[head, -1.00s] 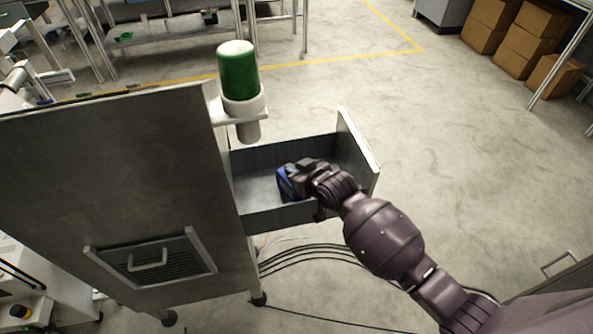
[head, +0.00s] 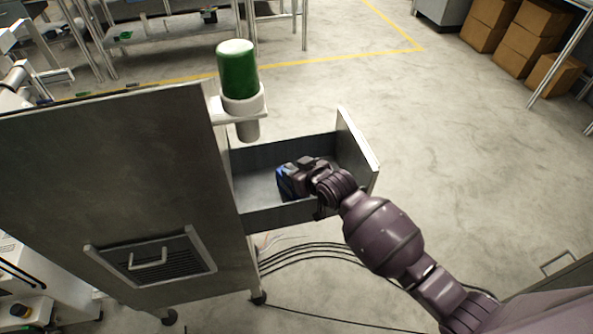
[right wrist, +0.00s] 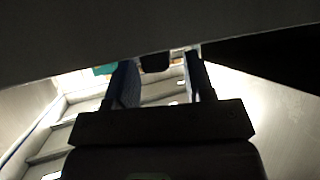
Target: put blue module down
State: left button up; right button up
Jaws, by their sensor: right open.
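That view is dark, and I cannot make out the module clearly there. My left gripper is not in view.
The drawer sticks out of a large metal cabinet (head: 110,180). A green bottle (head: 238,72) stands in a white holder on the cabinet's side, close to the drawer. Black cables (head: 310,250) lie on the floor below. Cardboard boxes (head: 525,45) stand far right. The drawer's back left is empty.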

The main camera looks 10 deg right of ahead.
jog(key=p+v, duration=0.3)
jog(key=v, duration=0.8)
jog(key=s+d+f+m+h, duration=0.1)
jog(key=s+d, duration=0.3)
jog(key=s, duration=0.4)
jog(key=s+d+f+m+h, duration=0.1)
jog(key=s+d+f, duration=0.3)
jog(key=s, duration=0.4)
jog(key=s+d+f+m+h, duration=0.1)
jog(key=s+d+f+h, duration=0.2)
jog(key=s, duration=0.5)
jog(key=shift+s+d+f+m, duration=0.2)
jog(key=shift+d+m, duration=0.1)
jog(key=shift+d, duration=0.1)
jog(key=shift+r, duration=0.15)
jog(key=shift+o, duration=0.2)
